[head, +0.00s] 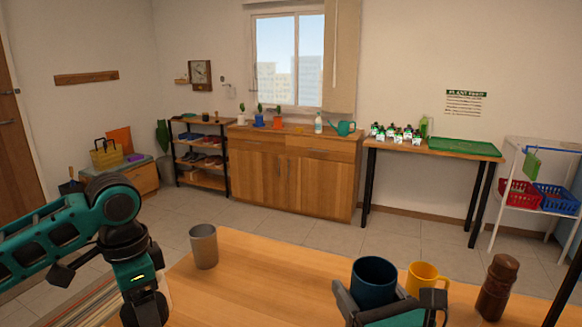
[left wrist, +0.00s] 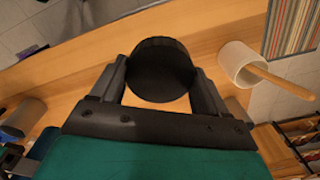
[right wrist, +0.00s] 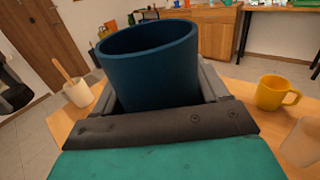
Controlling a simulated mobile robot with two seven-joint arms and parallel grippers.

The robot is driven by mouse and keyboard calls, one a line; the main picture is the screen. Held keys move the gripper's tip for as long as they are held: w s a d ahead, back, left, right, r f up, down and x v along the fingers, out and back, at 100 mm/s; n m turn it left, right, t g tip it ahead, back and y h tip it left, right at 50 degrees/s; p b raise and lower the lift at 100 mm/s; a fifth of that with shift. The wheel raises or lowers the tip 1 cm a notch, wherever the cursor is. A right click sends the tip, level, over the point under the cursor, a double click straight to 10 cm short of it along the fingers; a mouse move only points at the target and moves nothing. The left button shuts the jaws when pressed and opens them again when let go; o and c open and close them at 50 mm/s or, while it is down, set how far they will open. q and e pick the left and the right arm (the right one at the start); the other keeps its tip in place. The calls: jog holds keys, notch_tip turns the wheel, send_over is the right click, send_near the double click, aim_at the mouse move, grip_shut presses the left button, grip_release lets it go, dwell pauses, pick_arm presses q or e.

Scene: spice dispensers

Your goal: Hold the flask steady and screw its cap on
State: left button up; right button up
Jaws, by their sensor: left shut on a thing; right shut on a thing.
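The dark blue flask (head: 373,275) stands with its open mouth up in the head view. My right gripper (right wrist: 155,95) is shut around the flask's body, which also shows in the right wrist view (right wrist: 150,75). The flask's rim is bare and its inside is dark. In the left wrist view, my left gripper (left wrist: 163,85) is shut on a round black cap (left wrist: 162,68) with a ridged edge, one finger on each side. The cap is apart from the flask. In the head view the left arm reaches down at the lower left, and its fingertips and the cap are out of sight.
A yellow mug (head: 425,277) stands just right of the flask, with a brown pepper mill (head: 498,287) beyond it. A grey cup (head: 203,247) stands near the table's far edge. A white cup (right wrist: 78,93) holds a wooden utensil. The table (head: 285,272) between grey cup and flask is clear.

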pick_arm(q)
jog(key=s+d+f+n, duration=0.2)
jog(key=s+d+n, duration=0.2)
jog(key=n, duration=0.6)
jog(key=shift+d, duration=0.4)
pick_arm(e)
jog(key=s+d+f+m+h, duration=0.3)
jog(key=s+d+f+h, duration=0.1)
jog(key=d, duration=0.3)
jog(key=shift+s+d+f+t+h, duration=0.2)
jog(key=shift+s+d+t+h, duration=0.1)
jog(key=shift+s+h, duration=0.3)
pick_arm(q)
jog(key=shift+f, duration=0.1)
pick_arm(e)
jog(key=s+a+n+g+y, duration=0.1)
jog(key=a+n+g+y, duration=0.3)
jog(key=a+n+y, duration=0.3)
jog(key=a+r+y, duration=0.1)
jog(key=a+y, duration=0.3)
jog(key=a, duration=0.3)
jog(key=shift+a+n+y, duration=0.15)
jog(key=shift+n+y, duration=0.25)
jog(key=shift+s, duration=0.1)
jog(key=shift+f, duration=0.1)
